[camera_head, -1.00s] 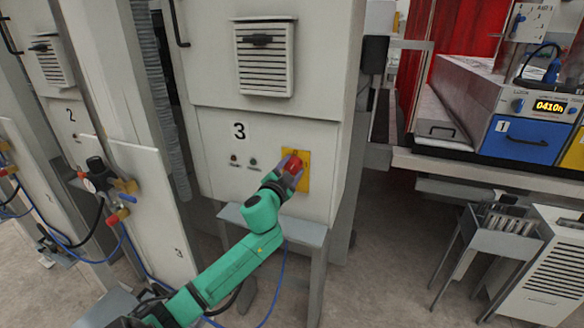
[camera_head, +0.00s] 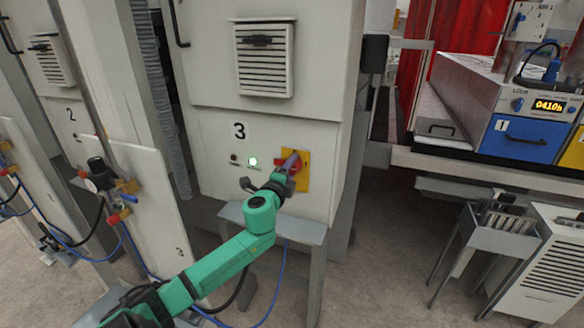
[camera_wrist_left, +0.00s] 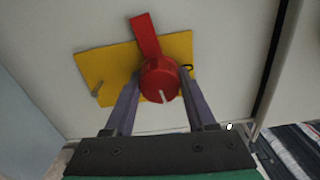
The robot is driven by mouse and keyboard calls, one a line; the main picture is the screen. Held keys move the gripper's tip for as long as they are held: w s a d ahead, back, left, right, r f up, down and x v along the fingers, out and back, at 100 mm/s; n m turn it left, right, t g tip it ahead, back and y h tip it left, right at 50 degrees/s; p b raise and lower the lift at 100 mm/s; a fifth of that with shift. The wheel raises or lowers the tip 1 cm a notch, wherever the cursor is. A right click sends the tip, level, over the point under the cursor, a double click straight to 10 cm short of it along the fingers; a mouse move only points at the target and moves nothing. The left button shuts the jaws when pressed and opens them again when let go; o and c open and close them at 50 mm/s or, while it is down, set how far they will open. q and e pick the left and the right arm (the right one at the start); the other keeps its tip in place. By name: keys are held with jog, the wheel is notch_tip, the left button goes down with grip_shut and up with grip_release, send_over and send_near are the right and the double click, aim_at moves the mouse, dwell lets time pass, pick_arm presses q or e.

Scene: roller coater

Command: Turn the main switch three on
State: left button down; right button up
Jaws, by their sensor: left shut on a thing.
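The main switch three is a red rotary knob (camera_head: 281,164) on a yellow plate (camera_head: 303,172), on the cabinet front marked 3. In the left wrist view the red knob (camera_wrist_left: 160,80) has a handle pointing up and slightly left, and the yellow plate (camera_wrist_left: 105,70) shows tilted behind it. My left gripper (camera_head: 289,168) is shut on the knob, with one finger on each side of its round end in the wrist view (camera_wrist_left: 160,100). My right gripper is not in view.
A grey metal stand (camera_head: 310,232) is below the switch in front of the cabinet. Cabinet 2 with valves (camera_head: 100,172) is at the left. A bench with a blue drawer (camera_head: 526,140) is at the right. Open floor lies between stand and bench.

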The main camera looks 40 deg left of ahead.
pick_arm(q)
jog(key=shift+f+m, duration=0.1)
jog(key=shift+m, duration=0.7)
jog(key=shift+c, duration=1.1)
grip_release()
jog(key=shift+s+d+f, duration=0.1)
jog(key=shift+s+d, duration=0.1)
jog(key=shift+s, duration=0.35)
jog(key=b+v, duration=0.2)
jog(key=v, duration=1.1)
jog(key=shift+s+b, duration=0.2)
jog(key=shift+b, duration=0.2)
